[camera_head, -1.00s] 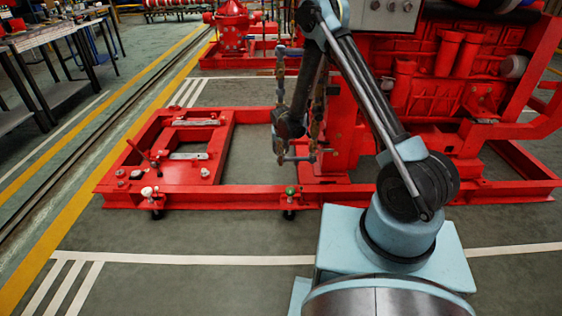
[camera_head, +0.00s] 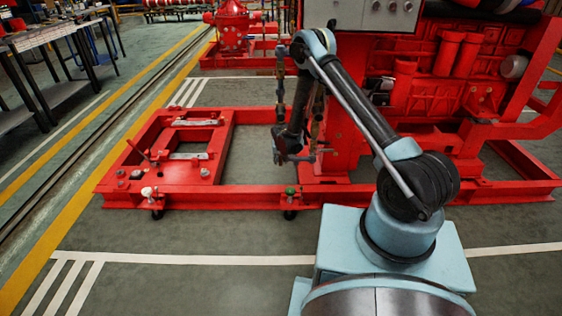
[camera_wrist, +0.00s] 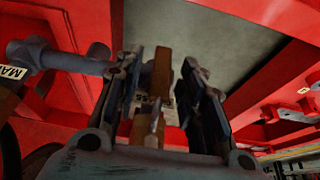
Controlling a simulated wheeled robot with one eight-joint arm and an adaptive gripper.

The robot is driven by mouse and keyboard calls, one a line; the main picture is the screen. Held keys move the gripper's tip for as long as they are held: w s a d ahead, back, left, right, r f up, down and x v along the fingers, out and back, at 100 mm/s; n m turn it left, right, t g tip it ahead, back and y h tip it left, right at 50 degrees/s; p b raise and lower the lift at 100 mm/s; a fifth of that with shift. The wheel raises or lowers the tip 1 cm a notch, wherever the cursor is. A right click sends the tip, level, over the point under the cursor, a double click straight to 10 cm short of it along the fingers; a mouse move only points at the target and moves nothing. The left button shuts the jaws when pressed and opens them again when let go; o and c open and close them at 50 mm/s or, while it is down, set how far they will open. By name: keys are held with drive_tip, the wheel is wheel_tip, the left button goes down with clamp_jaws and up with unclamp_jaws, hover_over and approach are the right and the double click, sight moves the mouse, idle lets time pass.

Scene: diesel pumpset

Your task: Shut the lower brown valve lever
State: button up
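In the wrist view the two dark fingers of my gripper (camera_wrist: 160,72) stand apart. A brown lever-like bar (camera_wrist: 162,62) shows between them, with a narrow gap visible on each side, so I see no firm grip. I cannot tell how deep it lies between the fingers, or whether it is the lower lever. In the head view my gripper (camera_head: 281,156) hangs low in front of the red pumpset's left side, beside the brownish vertical pipes (camera_head: 280,75). The levers are too small or hidden to make out there.
A grey pipe (camera_wrist: 70,62) with a white label lies left of the fingers in the wrist view. Red frame walls stand on both sides. In the head view a red base frame (camera_head: 245,193) runs along the floor, with open floor in front.

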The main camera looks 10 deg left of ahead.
drive_tip(key=shift+f, duration=0.15)
clamp_jaws()
